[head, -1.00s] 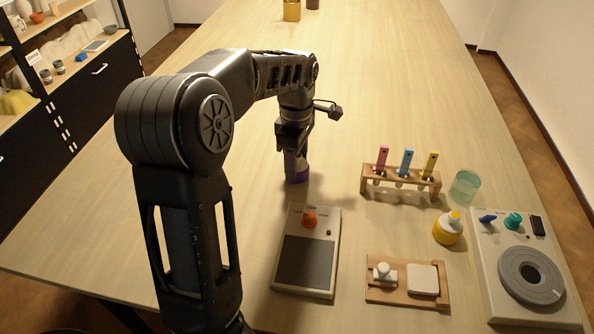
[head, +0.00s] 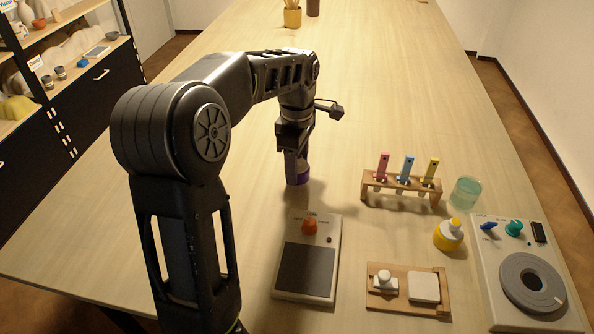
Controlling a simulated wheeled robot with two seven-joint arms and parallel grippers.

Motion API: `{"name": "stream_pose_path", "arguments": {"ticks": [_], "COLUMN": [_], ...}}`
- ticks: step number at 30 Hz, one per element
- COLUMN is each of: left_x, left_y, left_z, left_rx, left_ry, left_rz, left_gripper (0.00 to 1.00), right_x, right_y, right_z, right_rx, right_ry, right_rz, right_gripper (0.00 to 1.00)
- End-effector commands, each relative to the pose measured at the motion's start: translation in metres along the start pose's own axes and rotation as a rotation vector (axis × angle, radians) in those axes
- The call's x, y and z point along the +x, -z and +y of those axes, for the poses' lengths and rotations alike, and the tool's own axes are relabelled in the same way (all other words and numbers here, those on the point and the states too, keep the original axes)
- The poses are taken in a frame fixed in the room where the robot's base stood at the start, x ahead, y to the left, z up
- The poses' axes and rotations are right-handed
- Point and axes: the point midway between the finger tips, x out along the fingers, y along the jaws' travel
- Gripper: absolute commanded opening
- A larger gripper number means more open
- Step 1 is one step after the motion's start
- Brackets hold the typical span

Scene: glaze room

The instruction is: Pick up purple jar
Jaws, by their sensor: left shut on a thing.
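The purple jar (head: 299,177) stands on the table in the middle of the head view, behind the grey device with the orange knob. My left gripper (head: 297,158) points down over it and is shut on it. The fingers cover the jar's upper left part; its purple lower part and a paler upper part show at the right. The jar looks upright, and I cannot tell whether its base touches the table. My right gripper is not in view.
Right of the jar stands a wooden rack (head: 401,188) with pink, blue and yellow items. A teal cup (head: 465,193), a yellow bottle (head: 449,236), a wooden board (head: 408,306), a wheel device (head: 530,280) and the orange-knob device (head: 307,270) fill the front right.

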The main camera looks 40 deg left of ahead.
Motion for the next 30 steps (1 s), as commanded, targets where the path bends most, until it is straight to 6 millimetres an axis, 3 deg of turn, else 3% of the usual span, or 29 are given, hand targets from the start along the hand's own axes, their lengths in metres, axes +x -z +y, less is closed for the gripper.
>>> {"name": "stream_pose_path", "arguments": {"ticks": [9,12,30], "left_x": [-0.062,-0.079,-0.083], "left_y": [0.0,0.0,0.0], "left_z": [0.001,0.0,0.0], "left_rx": [0.0,0.001,0.001], "left_ry": [-0.006,-0.001,-0.001], "left_rz": [0.0,0.001,0.0], "left_gripper": [0.0,0.0,0.0], "right_x": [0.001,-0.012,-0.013], "right_y": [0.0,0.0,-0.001], "right_z": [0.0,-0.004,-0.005], "right_rx": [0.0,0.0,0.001], "right_ry": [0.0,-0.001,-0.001], "right_rz": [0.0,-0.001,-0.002], "right_gripper": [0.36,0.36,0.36]}}
